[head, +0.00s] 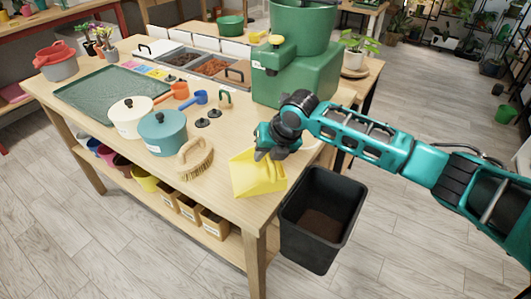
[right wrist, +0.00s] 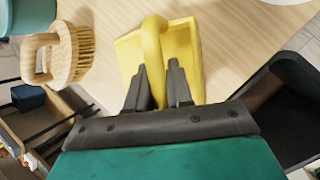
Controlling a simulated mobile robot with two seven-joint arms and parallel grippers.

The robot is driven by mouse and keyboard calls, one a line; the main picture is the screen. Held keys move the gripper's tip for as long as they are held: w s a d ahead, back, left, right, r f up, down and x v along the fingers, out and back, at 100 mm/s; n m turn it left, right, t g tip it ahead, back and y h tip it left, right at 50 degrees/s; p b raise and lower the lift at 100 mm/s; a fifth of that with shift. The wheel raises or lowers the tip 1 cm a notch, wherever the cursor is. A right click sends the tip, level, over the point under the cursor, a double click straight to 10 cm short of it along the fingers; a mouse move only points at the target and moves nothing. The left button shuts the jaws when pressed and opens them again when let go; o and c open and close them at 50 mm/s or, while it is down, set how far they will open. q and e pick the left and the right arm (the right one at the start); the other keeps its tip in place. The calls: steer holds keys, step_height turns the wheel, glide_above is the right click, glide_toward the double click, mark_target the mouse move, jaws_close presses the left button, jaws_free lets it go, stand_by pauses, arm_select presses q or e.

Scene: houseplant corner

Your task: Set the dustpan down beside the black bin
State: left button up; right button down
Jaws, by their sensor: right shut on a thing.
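The yellow dustpan (head: 250,180) is at the table's front right corner, and it also shows in the right wrist view (right wrist: 187,48). My right gripper (head: 268,153) is shut on its handle; in the right wrist view the two dark fingers (right wrist: 158,78) stand on either side of the handle. I cannot tell whether the pan touches the tabletop. The black bin (head: 308,238) stands just off the table's right edge, right of the dustpan, with brown soil at its bottom. Part of the bin shows in the right wrist view (right wrist: 293,125). My left gripper is in neither view.
A wooden brush (head: 192,160) lies just left of the dustpan on the table (head: 215,203). Teal (head: 163,135) and cream (head: 130,120) lidded pots stand farther left. A large green machine (head: 295,80) stands behind my gripper. Bare tabletop lies in front of the dustpan.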

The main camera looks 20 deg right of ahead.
steer(key=c, duration=1)
jaws_free()
steer(key=shift+r, duration=0.25)
steer(key=p+v, duration=0.1)
steer(key=v, duration=1)
steer(key=shift+s+d+r, duration=0.15)
steer(key=shift+r, duration=0.1)
